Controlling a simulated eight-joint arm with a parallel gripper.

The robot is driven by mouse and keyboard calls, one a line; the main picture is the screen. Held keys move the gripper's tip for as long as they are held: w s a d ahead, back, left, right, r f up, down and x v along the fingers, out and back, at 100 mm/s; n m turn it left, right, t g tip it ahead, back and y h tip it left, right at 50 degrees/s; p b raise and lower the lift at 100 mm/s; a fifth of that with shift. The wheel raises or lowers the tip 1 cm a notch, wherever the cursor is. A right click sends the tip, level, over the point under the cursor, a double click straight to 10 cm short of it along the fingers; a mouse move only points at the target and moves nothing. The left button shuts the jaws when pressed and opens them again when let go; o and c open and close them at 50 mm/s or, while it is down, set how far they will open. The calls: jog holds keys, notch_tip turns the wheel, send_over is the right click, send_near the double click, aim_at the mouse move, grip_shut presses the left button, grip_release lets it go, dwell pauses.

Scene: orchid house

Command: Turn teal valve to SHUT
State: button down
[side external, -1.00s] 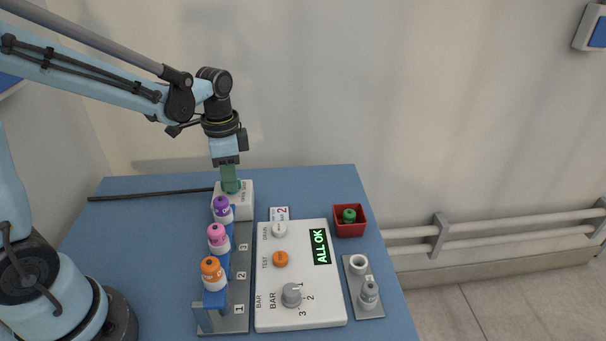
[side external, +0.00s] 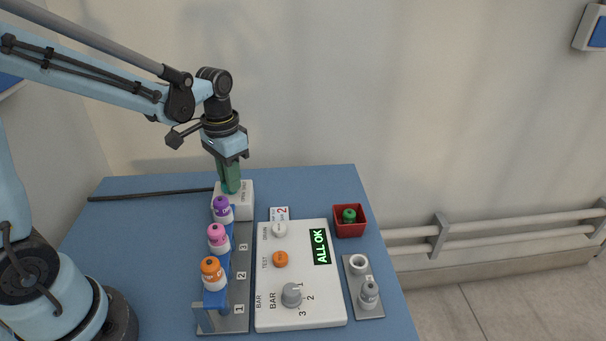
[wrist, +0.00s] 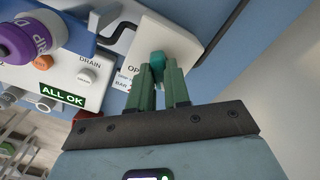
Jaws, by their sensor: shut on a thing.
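The teal valve (wrist: 158,62) sits on a white block (side external: 236,207) at the back of the blue table. In the wrist view the valve's teal handle shows between my green fingers. My gripper (side external: 231,189) points down from above and is shut on the valve handle; it also shows in the wrist view (wrist: 160,75). Lettering on the block starts with "OP" in the wrist view; the rest is hidden by the fingers. In the side view the fingers hide most of the valve, and I cannot read where it points.
A rack (side external: 236,318) holds purple (side external: 222,209), pink (side external: 218,238) and orange (side external: 212,272) capped bottles just in front of the block. A white panel (side external: 325,290) with an "ALL OK" display, a red bin (side external: 349,233) and a grey tray (side external: 358,313) stand to the right.

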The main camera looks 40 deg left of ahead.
jog(key=shift+n, duration=0.5)
jog(key=c, duration=1.1)
grip_release()
notch_tip(320, 180, up, 12)
jog(key=shift+r, duration=0.1)
jog(key=shift+f, duration=6.1)
